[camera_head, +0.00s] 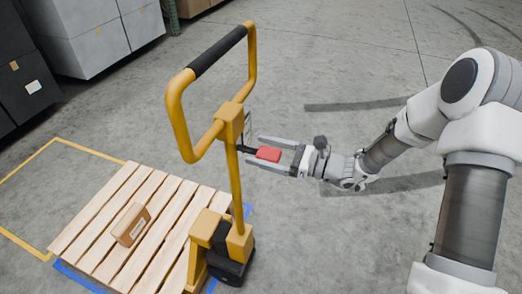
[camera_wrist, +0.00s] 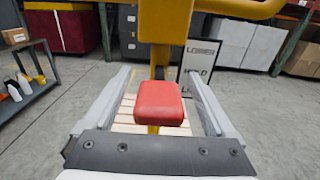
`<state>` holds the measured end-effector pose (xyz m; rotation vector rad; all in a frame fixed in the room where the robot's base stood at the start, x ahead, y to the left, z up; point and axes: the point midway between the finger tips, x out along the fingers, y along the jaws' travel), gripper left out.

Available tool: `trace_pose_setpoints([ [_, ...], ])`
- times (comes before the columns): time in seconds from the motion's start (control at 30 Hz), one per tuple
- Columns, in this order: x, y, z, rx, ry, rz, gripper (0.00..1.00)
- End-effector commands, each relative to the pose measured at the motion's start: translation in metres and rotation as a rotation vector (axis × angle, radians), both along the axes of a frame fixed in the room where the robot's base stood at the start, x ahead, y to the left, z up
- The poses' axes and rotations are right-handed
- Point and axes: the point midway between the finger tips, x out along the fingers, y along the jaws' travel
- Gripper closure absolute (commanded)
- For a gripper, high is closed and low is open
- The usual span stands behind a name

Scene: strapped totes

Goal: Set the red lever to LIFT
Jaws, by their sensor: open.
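The red lever (camera_head: 268,154) sticks out to the right from the yellow handle column of the pallet jack (camera_head: 235,180) on a short black arm. My gripper (camera_head: 268,154) is open, with one finger on each side of the red lever knob. In the wrist view the red knob (camera_wrist: 160,103) sits between the two grey fingers, with a visible gap on both sides. A label plate (camera_wrist: 200,62) behind it reads LOWER at the top; its lower lettering is partly hidden by my right finger.
A wooden pallet (camera_head: 95,205) with a small cardboard box (camera_head: 131,225) stands left of the jack. The yellow loop handle (camera_head: 173,108) rises above the lever. Dark and grey stacked containers (camera_head: 88,45) stand at the back left. The floor behind the gripper is clear.

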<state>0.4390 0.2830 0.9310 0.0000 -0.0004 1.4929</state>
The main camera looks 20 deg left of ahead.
Motion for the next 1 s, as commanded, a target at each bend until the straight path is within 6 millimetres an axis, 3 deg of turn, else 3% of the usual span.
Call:
trace_pose_setpoints([
  [0.37,0.0005,0.0061,-0.0001,0.000,0.000,-0.001,0.10],
  [0.87,0.0004,0.0057,-0.0001,0.000,0.000,-0.001,1.00],
  [1.0,0.0004,0.0057,-0.0002,0.000,0.000,-0.001,1.00],
])
